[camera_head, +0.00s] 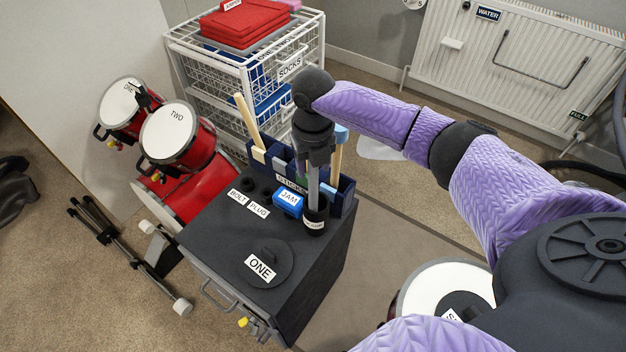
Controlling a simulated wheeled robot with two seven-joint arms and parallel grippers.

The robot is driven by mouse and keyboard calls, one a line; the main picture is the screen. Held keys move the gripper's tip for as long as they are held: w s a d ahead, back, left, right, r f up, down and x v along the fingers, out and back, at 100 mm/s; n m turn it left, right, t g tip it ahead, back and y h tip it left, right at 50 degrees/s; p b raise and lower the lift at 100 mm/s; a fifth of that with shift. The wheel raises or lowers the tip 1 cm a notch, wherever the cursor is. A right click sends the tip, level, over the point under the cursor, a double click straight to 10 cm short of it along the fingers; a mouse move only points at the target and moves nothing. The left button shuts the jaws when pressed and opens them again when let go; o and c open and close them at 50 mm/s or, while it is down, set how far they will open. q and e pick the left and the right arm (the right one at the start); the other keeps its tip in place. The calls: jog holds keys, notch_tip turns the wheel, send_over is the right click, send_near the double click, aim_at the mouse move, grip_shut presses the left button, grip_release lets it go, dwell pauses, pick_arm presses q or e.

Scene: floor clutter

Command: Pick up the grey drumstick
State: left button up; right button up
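The grey drumstick (313,186) stands upright, its lower end in a black round holder (315,216) with a white label, on the dark cabinet top. My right gripper (316,160) comes down from above, directly over the drumstick. Its fingers are at the drumstick's upper end and hide it. I cannot tell whether they are closed on the stick or still apart around it. My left gripper is not in view.
A blue divided box (346,186) with wooden sticks (248,121) stands behind the holder. A blue JAM block (288,201) and a round black lid labelled ONE (268,264) share the cabinet top (215,238). Red drums (170,135) stand left, a wire rack (195,75) behind.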

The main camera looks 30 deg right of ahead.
grip_shut()
